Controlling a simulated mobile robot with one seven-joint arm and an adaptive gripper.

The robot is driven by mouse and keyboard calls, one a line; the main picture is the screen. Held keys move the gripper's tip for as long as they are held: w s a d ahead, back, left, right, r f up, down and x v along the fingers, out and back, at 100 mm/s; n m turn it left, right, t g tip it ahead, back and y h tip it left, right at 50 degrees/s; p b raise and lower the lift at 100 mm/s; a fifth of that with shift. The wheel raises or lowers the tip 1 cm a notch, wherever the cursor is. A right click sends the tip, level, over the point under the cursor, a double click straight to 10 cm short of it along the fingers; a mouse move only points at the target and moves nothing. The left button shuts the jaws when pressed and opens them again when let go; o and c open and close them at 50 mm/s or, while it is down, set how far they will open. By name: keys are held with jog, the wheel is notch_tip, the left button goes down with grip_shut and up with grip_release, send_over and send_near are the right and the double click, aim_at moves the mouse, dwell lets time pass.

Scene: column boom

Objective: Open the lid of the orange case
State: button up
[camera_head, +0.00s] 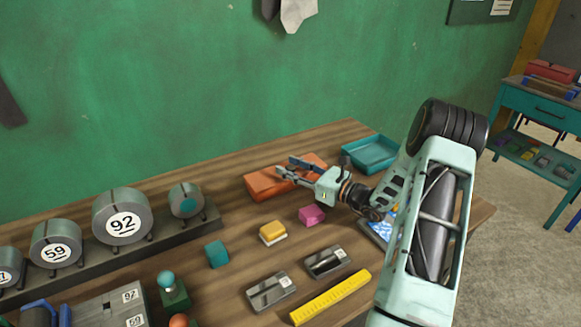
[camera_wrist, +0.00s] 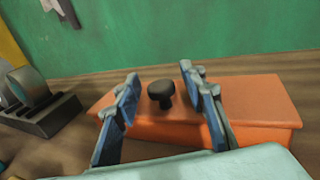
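The orange case (camera_head: 262,186) lies on the wooden bench near the wall, and its lid looks shut. In the wrist view the orange case (camera_wrist: 258,97) spans the middle, with a dark round knob (camera_wrist: 161,92) standing up from its top. My gripper (camera_head: 284,166) is over the case in the head view and hides part of it. In the wrist view my gripper (camera_wrist: 159,74) is open, with one blue-padded finger on each side of the knob and visible gaps to it. Whether the fingers are level with the knob is unclear.
A teal tray (camera_head: 370,155) lies right of the case. In front are a magenta block (camera_head: 312,215), a yellow block (camera_head: 272,232), a teal block (camera_head: 217,254) and a yellow bar (camera_head: 331,297). A rack (camera_head: 165,240) of numbered cylinders stands at left.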

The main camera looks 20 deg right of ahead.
jog(key=shift+w, duration=0.1)
grip_shut()
dwell(0.3)
jog(key=shift+r, duration=0.1)
